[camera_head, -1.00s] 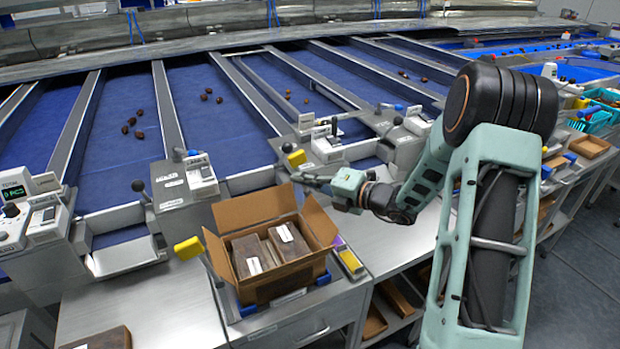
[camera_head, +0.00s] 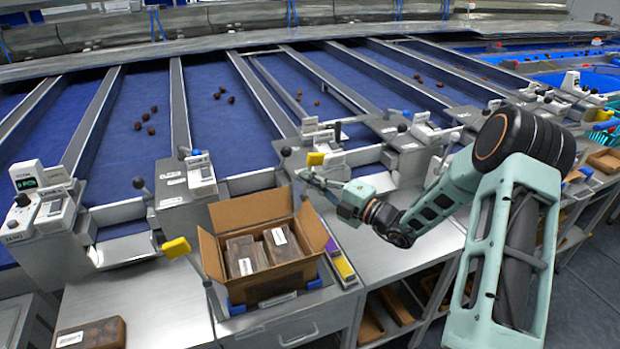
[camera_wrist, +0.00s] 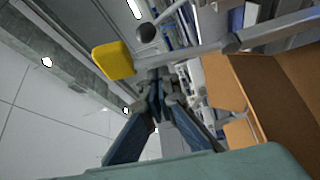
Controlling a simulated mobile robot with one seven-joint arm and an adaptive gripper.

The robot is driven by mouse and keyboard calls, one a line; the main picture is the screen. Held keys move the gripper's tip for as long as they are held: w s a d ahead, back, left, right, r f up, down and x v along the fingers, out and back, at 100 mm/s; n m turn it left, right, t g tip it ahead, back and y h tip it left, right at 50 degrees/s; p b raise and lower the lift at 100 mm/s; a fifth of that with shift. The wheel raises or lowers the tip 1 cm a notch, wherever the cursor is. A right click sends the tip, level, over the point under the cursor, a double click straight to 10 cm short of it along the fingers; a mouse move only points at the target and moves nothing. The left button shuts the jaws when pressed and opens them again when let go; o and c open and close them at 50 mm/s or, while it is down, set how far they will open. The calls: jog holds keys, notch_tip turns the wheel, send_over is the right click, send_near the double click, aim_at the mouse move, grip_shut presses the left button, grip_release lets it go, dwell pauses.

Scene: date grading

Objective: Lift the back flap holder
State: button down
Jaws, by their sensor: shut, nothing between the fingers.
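The back flap holder appears to be the yellow paddle (camera_head: 315,158) behind and right of the open cardboard box (camera_head: 246,292). In the wrist view a yellow paddle (camera_wrist: 113,60) is close, just left of my fingertips. My gripper (camera_head: 303,177) is shut and empty, just below and left of that paddle in the head view. In the wrist view my gripper (camera_wrist: 157,78) has its fingers together. Whether it touches the paddle or its arm I cannot tell. The box's back flap (camera_head: 250,208) stands up. A second yellow paddle (camera_head: 177,247) is at the box's left.
The box holds dark packs with white labels (camera_head: 275,238). Yellow and purple blocks (camera_head: 340,262) lie at its right. A dark pack (camera_head: 90,334) lies front left on the steel bench (camera_head: 140,295). Lever knobs and grey control units (camera_head: 190,180) line the chutes behind.

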jog(key=shift+w+d+m, duration=0.1)
jog(key=shift+d+m, duration=0.25)
jog(key=shift+m, duration=0.15)
jog(key=shift+d, duration=0.1)
dwell(0.3)
